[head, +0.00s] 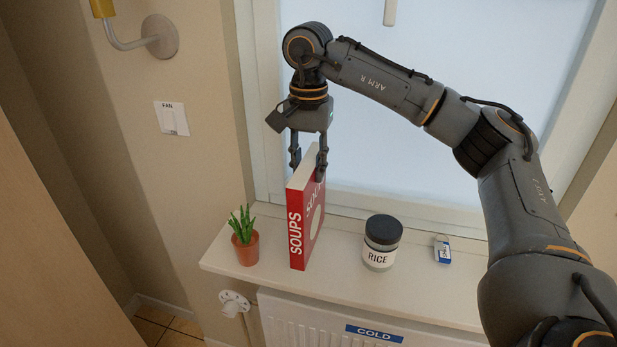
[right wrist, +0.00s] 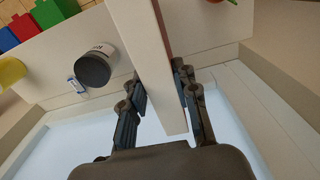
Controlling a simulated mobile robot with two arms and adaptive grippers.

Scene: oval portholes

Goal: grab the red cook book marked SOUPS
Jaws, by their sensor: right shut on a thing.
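The red cook book marked SOUPS (head: 297,225) stands upright on the white window sill, its spine facing me. My right gripper (head: 308,168) reaches down from above and is shut on the upper part of the book, one finger on each side. In the right wrist view the book's pale top edge (right wrist: 165,75) runs between the two fingers (right wrist: 168,105). The book's bottom appears to be at the sill; I cannot tell whether it touches. My left gripper is not in view.
On the sill (head: 345,225), a potted plant (head: 246,250) stands left of the book. A jar marked RICE (head: 380,245) and a small blue-and-white item (head: 442,249) stand to its right. A radiator (head: 300,318) is below, the window (head: 400,150) behind.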

